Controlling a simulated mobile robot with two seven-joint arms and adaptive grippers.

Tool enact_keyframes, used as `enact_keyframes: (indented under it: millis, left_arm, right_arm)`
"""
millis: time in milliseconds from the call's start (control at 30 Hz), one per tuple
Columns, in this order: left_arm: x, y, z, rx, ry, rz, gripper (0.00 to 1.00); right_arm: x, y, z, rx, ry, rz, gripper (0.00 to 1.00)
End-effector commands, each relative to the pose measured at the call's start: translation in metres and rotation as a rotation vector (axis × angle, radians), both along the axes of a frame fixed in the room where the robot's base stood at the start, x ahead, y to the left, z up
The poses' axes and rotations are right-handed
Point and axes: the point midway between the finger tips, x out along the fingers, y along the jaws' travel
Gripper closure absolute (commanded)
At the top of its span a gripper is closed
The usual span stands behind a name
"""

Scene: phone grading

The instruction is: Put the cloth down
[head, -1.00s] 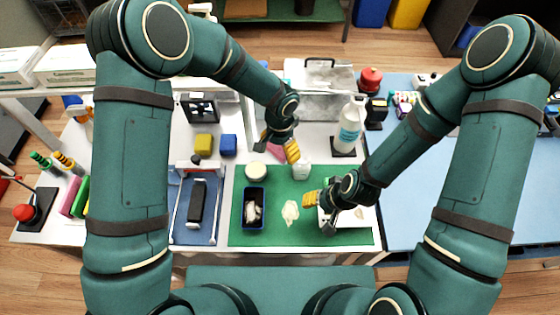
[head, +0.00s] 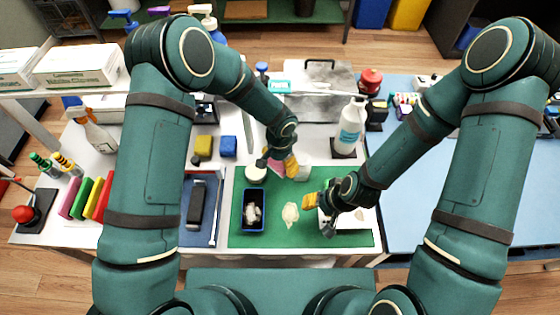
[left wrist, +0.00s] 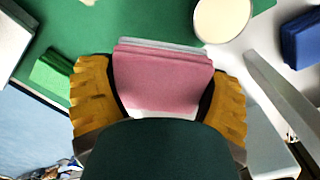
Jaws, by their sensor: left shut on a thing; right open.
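My left gripper (head: 277,164) is shut on a folded pink cloth (left wrist: 162,82), which has a pale grey layer along its far edge. In the left wrist view, the yellow fingers of the left gripper (left wrist: 160,98) sit on either side of the cloth. In the head view the cloth (head: 277,167) shows only as a small pink patch over the back of the green mat (head: 270,233); I cannot tell whether it touches the mat. My right gripper (head: 318,214) is open at the right of the mat, over a white item partly hidden by it.
A round cream-topped jar (head: 255,174) stands just left of the left gripper. A blue tray (head: 253,227) with crumpled pale stuff and a crumpled pale piece (head: 290,213) are on the mat. A white bottle (head: 350,127) stands behind, and blue and yellow blocks are at left.

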Motion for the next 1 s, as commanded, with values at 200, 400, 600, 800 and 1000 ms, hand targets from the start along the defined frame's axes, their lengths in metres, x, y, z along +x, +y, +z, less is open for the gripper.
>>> enact_keyframes:
  millis: [200,400,600,800,1000]
  left_arm:
    - [0.0,0.0,-0.006,0.0,0.0,0.0,0.48]
    - [0.0,0.0,-0.01,0.0,0.0,0.0,0.48]
    - [0.0,0.0,-0.008,0.0,0.0,0.0,0.0]
    - [0.0,0.0,-0.006,0.0,0.0,0.0,0.0]
    - [0.0,0.0,0.008,0.0,0.0,0.0,0.0]
  right_arm:
    - [0.0,0.0,-0.007,-0.001,0.0,0.0,0.53]
    - [0.0,0.0,-0.013,-0.002,-0.001,-0.001,0.53]
    - [0.0,0.0,-0.011,-0.002,-0.001,-0.001,0.53]
    - [0.0,0.0,-0.009,-0.002,-0.001,-0.001,0.53]
    - [0.0,0.0,0.009,0.0,-0.001,0.0,0.53]
